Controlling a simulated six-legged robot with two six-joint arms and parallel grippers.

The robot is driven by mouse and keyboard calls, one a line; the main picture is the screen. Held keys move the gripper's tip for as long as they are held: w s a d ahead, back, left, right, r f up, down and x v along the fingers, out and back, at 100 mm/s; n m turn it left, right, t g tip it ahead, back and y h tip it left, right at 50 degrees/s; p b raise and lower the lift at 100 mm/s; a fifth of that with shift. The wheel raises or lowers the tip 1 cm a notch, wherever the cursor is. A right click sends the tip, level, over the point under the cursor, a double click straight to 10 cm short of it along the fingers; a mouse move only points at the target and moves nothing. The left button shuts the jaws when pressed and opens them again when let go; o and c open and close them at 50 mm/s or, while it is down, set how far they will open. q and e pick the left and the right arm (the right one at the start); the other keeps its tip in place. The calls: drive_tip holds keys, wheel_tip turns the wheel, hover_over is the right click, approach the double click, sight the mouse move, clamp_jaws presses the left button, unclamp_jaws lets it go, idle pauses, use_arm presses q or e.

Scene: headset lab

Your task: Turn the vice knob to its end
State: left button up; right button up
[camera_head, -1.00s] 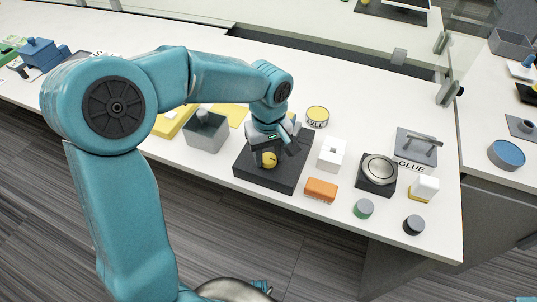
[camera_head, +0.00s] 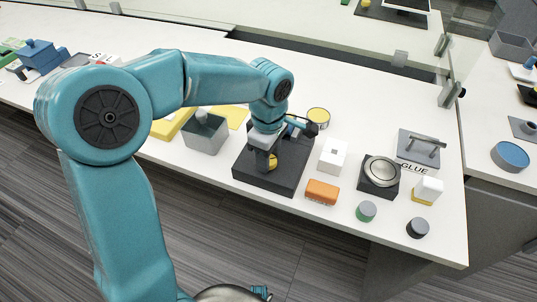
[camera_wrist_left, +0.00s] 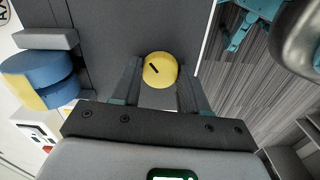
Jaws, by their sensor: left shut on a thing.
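The vice has a dark square base (camera_head: 283,186) on the white bench. Its round yellow knob (camera_head: 272,162) is mostly hidden behind my gripper in the head view. In the left wrist view the knob (camera_wrist_left: 160,69) shows whole, with a short black mark slanting on its upper left face. My left gripper (camera_head: 266,160) points down over the base, with its fingers on opposite sides of the knob, shut on it. A grey block (camera_wrist_left: 45,39) and a blue and yellow round part (camera_wrist_left: 42,78) lie beside the knob in the wrist view. My right gripper is not in view.
A grey bin (camera_head: 205,134) stands left of the vice. A yellow-topped tin (camera_head: 318,116), white block (camera_head: 333,155) and orange block (camera_head: 322,192) stand close on its right.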

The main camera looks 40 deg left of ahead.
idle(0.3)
use_arm(q)
drive_tip(key=o, duration=1.1)
drive_tip(key=shift+c, duration=0.2)
wheel_tip(320, 180, up, 16)
drive_tip(key=p, duration=0.4)
drive_tip(key=shift+r, duration=0.25)
